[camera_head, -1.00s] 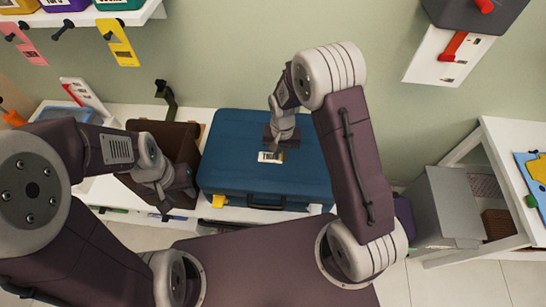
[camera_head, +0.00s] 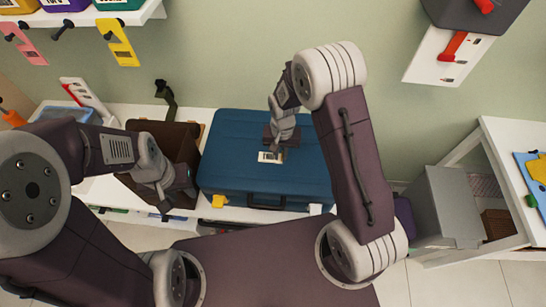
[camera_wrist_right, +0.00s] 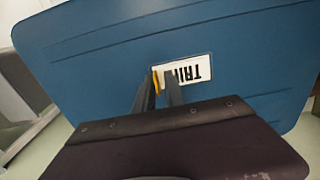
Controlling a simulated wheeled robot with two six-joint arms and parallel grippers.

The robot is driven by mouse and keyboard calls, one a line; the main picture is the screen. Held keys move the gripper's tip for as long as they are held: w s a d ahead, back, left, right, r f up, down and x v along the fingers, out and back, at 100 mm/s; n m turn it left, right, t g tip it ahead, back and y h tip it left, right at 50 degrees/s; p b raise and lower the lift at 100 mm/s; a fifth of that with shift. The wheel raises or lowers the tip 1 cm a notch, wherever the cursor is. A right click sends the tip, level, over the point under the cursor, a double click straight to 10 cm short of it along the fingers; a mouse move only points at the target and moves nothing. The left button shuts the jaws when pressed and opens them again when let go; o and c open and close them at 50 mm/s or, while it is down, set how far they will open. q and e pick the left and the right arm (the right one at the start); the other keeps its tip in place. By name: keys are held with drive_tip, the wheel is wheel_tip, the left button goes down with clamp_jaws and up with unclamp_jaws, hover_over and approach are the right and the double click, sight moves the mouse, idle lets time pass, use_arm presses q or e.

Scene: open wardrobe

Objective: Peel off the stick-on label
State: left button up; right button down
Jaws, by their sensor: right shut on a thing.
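A blue suitcase (camera_head: 235,165) lies on the white bench, its handle toward me.
A brown case (camera_head: 180,140) stands left of the suitcase. A grey box (camera_head: 445,205) and a white table (camera_head: 500,145) are at right. A shelf (camera_head: 110,15) with hanging tags is at upper left. The wall behind the suitcase is clear.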

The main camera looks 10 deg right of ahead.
drive_tip(key=shift+s+d+r+p, duration=0.15)
drive_tip(key=shift+d+r+p, duration=0.1)
drive_tip(key=shift+p, duration=0.35)
idle(0.6)
drive_tip(key=shift+r+p, duration=0.35)
drive_tip(key=shift+r, duration=0.3)
